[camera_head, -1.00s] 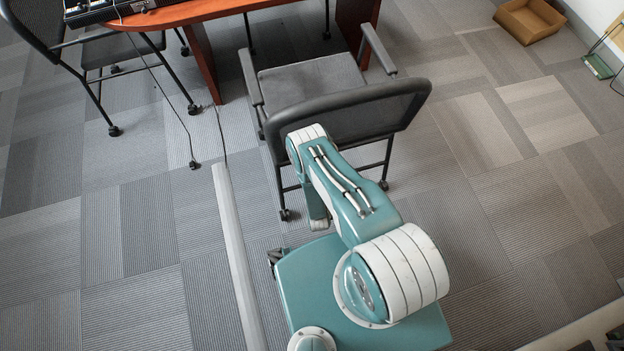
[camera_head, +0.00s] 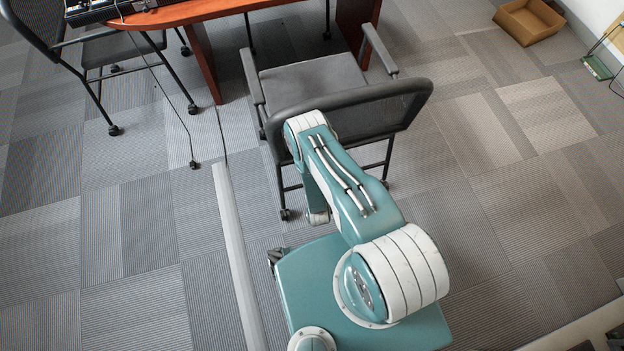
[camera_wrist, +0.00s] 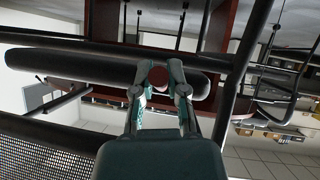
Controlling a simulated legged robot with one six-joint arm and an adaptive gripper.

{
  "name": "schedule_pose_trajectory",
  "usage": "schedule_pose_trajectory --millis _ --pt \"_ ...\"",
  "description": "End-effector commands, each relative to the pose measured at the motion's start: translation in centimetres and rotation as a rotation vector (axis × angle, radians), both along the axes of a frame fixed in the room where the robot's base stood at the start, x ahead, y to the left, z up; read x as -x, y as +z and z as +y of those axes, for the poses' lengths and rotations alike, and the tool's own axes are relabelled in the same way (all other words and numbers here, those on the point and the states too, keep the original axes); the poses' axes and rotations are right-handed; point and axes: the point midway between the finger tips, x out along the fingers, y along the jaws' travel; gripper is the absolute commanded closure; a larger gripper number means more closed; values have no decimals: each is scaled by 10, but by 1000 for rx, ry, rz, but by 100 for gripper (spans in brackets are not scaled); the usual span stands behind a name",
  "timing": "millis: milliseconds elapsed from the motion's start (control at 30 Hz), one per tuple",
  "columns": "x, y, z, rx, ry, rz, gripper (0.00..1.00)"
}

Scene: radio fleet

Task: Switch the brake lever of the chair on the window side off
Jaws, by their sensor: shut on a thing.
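A dark chair (camera_head: 312,85) with a mesh back and armrests stands in front of me, its back towards me, at the wooden table. In the wrist view my gripper (camera_wrist: 159,76) is at the thick black bars of the chair frame (camera_wrist: 90,68). Its two fingers are shut on a small round dark-red end, which looks like the brake lever (camera_wrist: 158,78). Most of the lever is hidden by the fingers and bars, so its setting cannot be told. In the head view my arm hides my gripper.
A reddish wooden table (camera_head: 205,55) stands behind the chair. A second dark chair (camera_head: 110,50) is at left, with a cable (camera_head: 165,90) hanging near it. A pale strip (camera_head: 235,250) lies along the floor. A brown box (camera_head: 528,22) is far right.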

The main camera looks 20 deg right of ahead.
Motion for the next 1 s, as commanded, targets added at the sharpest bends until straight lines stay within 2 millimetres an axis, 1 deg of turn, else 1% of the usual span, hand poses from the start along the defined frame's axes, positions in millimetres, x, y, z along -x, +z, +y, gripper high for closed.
schedule_pose_trajectory --millis 33,300,600,800,1000 --pt "-1 4 0 1 -1 32 100" --pt "0 19 0 0 -2 246 100" --pt "0 32 0 1 0 441 100" --pt "0 37 1 1 0 516 100" --pt "0 38 1 2 2 545 100"
